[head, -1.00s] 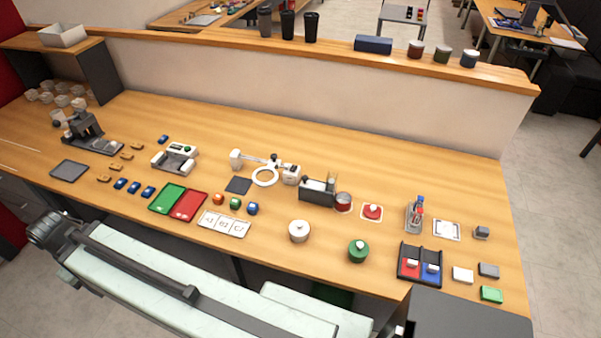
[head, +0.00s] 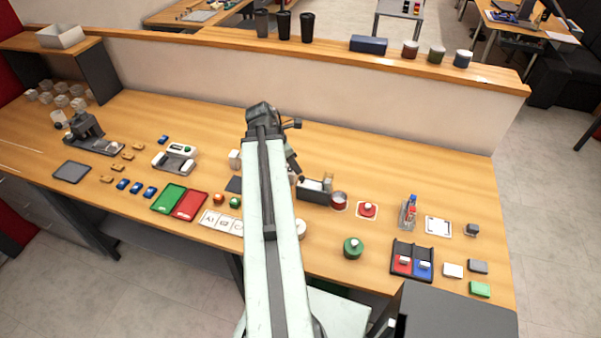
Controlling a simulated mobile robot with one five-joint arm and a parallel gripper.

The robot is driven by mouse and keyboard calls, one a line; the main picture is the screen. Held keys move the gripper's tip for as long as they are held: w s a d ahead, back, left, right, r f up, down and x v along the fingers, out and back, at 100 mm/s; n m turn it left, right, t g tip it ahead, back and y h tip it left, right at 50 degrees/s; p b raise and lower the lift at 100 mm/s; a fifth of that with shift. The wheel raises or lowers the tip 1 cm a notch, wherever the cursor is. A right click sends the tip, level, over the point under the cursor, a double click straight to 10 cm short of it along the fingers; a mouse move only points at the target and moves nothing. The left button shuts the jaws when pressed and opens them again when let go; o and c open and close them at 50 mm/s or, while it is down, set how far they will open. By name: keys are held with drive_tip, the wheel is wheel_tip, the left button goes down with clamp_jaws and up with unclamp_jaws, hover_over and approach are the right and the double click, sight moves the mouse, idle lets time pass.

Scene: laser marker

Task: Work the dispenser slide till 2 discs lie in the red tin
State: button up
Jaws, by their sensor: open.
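The dispenser (head: 313,195), a dark grey box with a pale top part, stands near the middle of the bench. The red tin (head: 338,203) stands open against or close beside its right end. Whether any discs lie in the tin is too small to tell. My gripper (head: 299,179) points down just above and beside the dispenser's left end. It is open, and no object shows in it. Whether it touches the slide cannot be told. My arm hides part of the bench left of the dispenser.
A red knobbed lid (head: 367,209) sits right of the tin. A green pot (head: 353,247) stands in front, and a white pot (head: 300,228) is partly behind my arm. The low wall (head: 400,120) closes the back.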

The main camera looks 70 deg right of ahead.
sight(302, 177)
drive_tip(key=b+x, duration=0.6)
drive_tip(key=x, duration=0.1)
drive_tip(key=shift+w+f+b, duration=0.15)
drive_tip(key=shift+f+b, duration=0.05)
drive_tip(key=shift+b, duration=0.2)
drive_tip(key=shift+d+f, duration=0.1)
drive_tip(key=shift+f, duration=0.2)
drive_tip(key=shift+r, duration=0.15)
clamp_jaws()
idle(0.5)
